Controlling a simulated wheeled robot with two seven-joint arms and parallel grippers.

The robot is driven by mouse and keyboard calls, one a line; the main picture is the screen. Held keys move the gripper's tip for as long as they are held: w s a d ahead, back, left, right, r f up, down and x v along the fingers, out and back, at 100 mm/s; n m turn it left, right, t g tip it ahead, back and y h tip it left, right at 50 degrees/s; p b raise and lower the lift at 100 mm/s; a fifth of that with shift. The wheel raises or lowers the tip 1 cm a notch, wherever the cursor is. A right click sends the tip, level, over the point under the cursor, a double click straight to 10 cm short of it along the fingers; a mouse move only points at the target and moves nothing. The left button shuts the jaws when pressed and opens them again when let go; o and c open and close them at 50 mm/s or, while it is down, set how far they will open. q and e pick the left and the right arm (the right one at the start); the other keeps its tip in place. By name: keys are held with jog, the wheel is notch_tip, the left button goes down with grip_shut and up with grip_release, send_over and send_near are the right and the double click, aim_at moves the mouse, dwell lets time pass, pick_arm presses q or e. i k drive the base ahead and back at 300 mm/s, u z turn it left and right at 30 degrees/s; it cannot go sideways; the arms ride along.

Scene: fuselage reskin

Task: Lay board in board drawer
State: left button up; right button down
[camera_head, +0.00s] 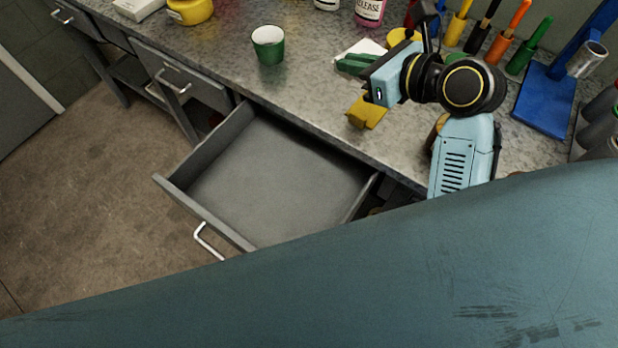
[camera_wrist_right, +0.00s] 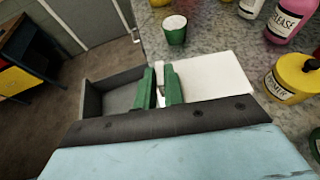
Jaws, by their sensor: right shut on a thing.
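The board drawer (camera_head: 270,185) is a grey metal drawer pulled out from under the bench. It looks empty, and its handle faces the lower left. My right gripper (camera_head: 352,66) is above the bench, up and right of the drawer. Its green fingers (camera_wrist_right: 160,88) are close together on a thin white board (camera_head: 372,47). The board also shows in the right wrist view (camera_wrist_right: 215,78), mostly to the right of the fingers. The drawer (camera_wrist_right: 97,100) is left of the fingers there. My left gripper is out of view.
The speckled bench (camera_head: 235,60) holds a green and white cup (camera_head: 268,46), a yellow tub (camera_head: 190,10) and a pink bottle (camera_head: 370,12). A yellow object (camera_head: 367,112) lies below my right gripper. Coloured-handled tools (camera_head: 500,45) stand at the back right. A shut drawer (camera_head: 180,78) is left of the open one.

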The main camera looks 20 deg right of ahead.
aim_at(274, 191)
jog(key=z, duration=1.15)
jog(key=k, duration=0.9)
jog(key=u, duration=1.65)
